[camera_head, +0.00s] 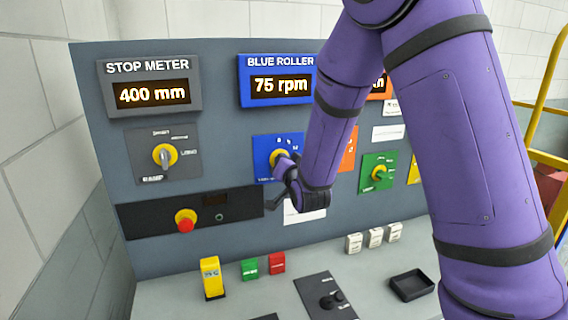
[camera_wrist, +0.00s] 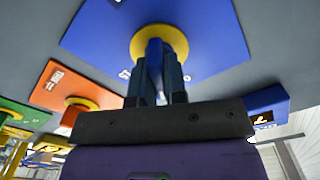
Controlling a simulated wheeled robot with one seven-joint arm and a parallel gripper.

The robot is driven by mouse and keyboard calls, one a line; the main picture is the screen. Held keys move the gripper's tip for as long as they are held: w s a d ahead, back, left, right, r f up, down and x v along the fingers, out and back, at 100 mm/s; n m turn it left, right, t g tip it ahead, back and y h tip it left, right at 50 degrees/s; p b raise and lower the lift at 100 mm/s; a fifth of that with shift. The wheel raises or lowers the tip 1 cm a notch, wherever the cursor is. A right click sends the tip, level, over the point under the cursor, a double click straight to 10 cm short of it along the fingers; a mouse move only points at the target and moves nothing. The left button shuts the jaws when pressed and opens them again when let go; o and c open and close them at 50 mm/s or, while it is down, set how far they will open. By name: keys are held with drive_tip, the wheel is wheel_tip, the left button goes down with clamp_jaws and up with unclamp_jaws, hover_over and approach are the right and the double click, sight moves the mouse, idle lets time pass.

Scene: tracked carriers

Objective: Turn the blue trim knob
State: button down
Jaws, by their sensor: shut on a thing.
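The blue trim knob (camera_wrist: 155,50) sits on a yellow disc in the middle of a blue plate (camera_wrist: 210,30). In the head view the blue plate (camera_head: 264,160) is on the upright panel under the blue roller display (camera_head: 277,79), which reads 75 rpm. My gripper (camera_wrist: 158,82) points at the panel with its fingers on either side of the knob, shut on it. In the head view my gripper (camera_head: 284,165) and wrist cover part of the knob and of the plate's markings, so the knob's setting cannot be read.
A grey-plate knob (camera_head: 164,155) under the stop meter display (camera_head: 150,93) is to the left. A red button (camera_head: 186,224) is below it. A green-plate knob (camera_head: 379,173) is to the right. Blocks, white pieces and a black tray (camera_head: 411,285) are on the ledge below.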

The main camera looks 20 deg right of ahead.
idle(0.4)
drive_tip(key=c, duration=1.2)
unclamp_jaws()
drive_tip(key=shift+o, duration=0.2)
drive_tip(key=shift+s, duration=0.15)
